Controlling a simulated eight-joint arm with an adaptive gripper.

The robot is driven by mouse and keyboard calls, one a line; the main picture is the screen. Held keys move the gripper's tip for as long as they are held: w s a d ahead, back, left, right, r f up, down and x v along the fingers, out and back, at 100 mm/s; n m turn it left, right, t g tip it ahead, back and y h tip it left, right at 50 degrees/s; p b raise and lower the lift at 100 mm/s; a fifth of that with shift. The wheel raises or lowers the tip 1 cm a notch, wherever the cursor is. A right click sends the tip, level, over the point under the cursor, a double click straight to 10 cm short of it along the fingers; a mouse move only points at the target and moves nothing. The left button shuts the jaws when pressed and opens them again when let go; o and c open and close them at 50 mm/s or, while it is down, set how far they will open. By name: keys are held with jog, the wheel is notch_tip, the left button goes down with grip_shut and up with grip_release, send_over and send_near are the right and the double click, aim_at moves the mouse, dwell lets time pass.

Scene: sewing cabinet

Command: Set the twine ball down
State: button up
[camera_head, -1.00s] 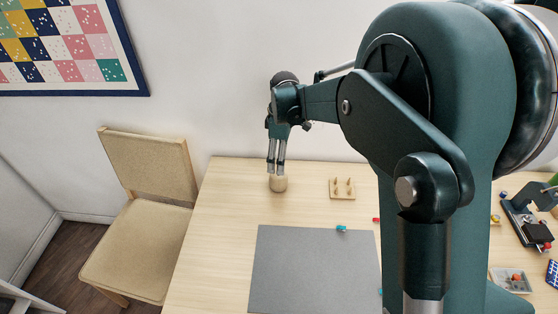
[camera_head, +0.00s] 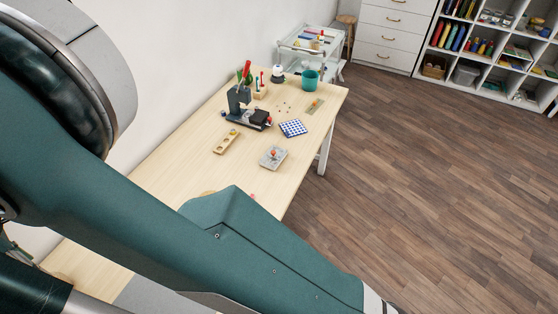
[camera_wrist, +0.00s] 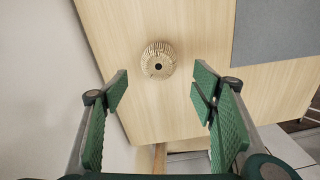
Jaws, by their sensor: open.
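The twine ball (camera_wrist: 158,61) is tan and ribbed with a dark hole in its middle. In the wrist view it rests on the light wooden table (camera_wrist: 120,30). My gripper (camera_wrist: 158,88) is open and empty, its green-padded fingers spread wide. The ball lies beyond the fingertips, roughly centred between them and apart from both. In the head view my arm covers the near part of the table, and neither the ball nor my gripper can be made out there.
A grey mat (camera_wrist: 275,30) lies right of the ball. In the head view, the table holds a sewing machine (camera_head: 248,112), a blue checked pad (camera_head: 293,128), a wooden tray with holes (camera_head: 226,142), a small clear box (camera_head: 273,158) and a teal cup (camera_head: 310,78).

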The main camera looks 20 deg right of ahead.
jog(key=w+d+r+m+t+y, duration=0.1)
jog(key=w+d+r+m, duration=0.25)
jog(key=d+r, duration=0.45)
jog(key=w+d+r+m, duration=0.25)
jog(key=w+d, duration=0.25)
jog(key=d, duration=0.8)
jog(key=w+d+r+m+t+y, duration=0.1)
jog(key=w+d+r+m, duration=0.25)
jog(key=d+r, duration=0.5)
jog(key=s+d+r+m+t, duration=0.1)
jog(key=d+r+m, duration=0.15)
jog(key=d, duration=0.95)
jog(key=d+r+m+t, duration=0.1)
jog(key=d+m, duration=0.2)
jog(key=d, duration=0.8)
jog(key=s+d+f+m+t+h, duration=0.1)
jog(key=s+d+m, duration=0.4)
jog(key=d, duration=0.8)
jog(key=s+d+f+m+t+h, duration=0.1)
jog(key=s+d+f+m+t, duration=0.1)
jog(key=s+d+m, duration=0.3)
jog(key=shift+s+d+f+t, duration=0.15)
jog(key=shift+s+d+t, duration=0.35)
jog(key=shift+s+d, duration=2.7)
jog(key=shift+w+d, duration=0.85)
jog(key=shift+c, duration=0.3)
